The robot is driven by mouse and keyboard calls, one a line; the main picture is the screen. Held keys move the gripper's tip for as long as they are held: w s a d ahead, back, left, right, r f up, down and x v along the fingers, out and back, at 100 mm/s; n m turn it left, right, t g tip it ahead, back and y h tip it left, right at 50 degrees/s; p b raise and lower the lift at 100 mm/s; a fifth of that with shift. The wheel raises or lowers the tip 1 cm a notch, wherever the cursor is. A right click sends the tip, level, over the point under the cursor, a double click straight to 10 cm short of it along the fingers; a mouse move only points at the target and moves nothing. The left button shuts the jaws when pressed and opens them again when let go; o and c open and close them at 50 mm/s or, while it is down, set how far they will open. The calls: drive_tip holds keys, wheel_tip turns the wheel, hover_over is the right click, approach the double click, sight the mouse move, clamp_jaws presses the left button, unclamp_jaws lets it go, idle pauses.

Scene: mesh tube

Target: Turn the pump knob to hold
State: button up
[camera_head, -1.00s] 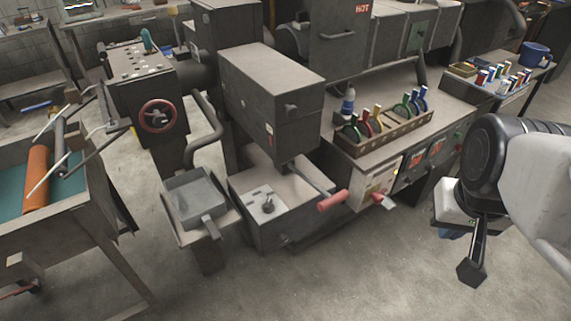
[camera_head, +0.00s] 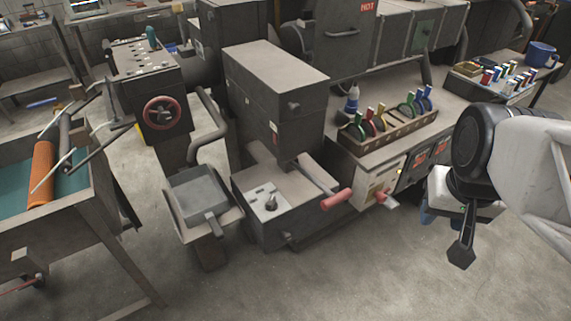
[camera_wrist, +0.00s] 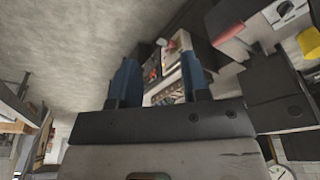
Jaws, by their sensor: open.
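A small dark knob (camera_head: 271,202) stands on a pale plate on top of a low grey box (camera_head: 302,205), in the middle of the head view. The plate's markings are too small to read. I take this to be the pump knob, though no label confirms it. My gripper (camera_head: 445,228) is to the right of the box, well apart from the knob, above the open floor. In the wrist view my gripper (camera_wrist: 158,78) shows two blue fingers spread apart with nothing between them. I cannot clearly make out the knob in that view.
A red-gripped lever (camera_head: 336,199) sticks out from the box's right side. A tall grey housing (camera_head: 275,90) overhangs behind the knob. A tray (camera_head: 200,195) stands left of the box. A bench with a rack (camera_head: 390,130) is behind right. The front floor is clear.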

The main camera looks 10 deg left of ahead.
drive_tip(key=w+a+f, duration=0.2)
drive_tip(key=w+a, duration=0.5)
drive_tip(key=w, duration=0.1)
drive_tip(key=g, duration=0.3)
hover_over(271, 200)
drive_tip(key=shift+m, duration=0.4)
drive_tip(key=f, duration=1.5)
drive_tip(key=shift+d+f, duration=0.2)
drive_tip(key=shift+d, duration=0.05)
drive_tip(key=shift+a+f, duration=0.15)
drive_tip(key=shift+a, duration=0.1)
drive_tip(key=shift+f, duration=0.15)
drive_tip(key=shift+f, duration=3.8)
clamp_jaws()
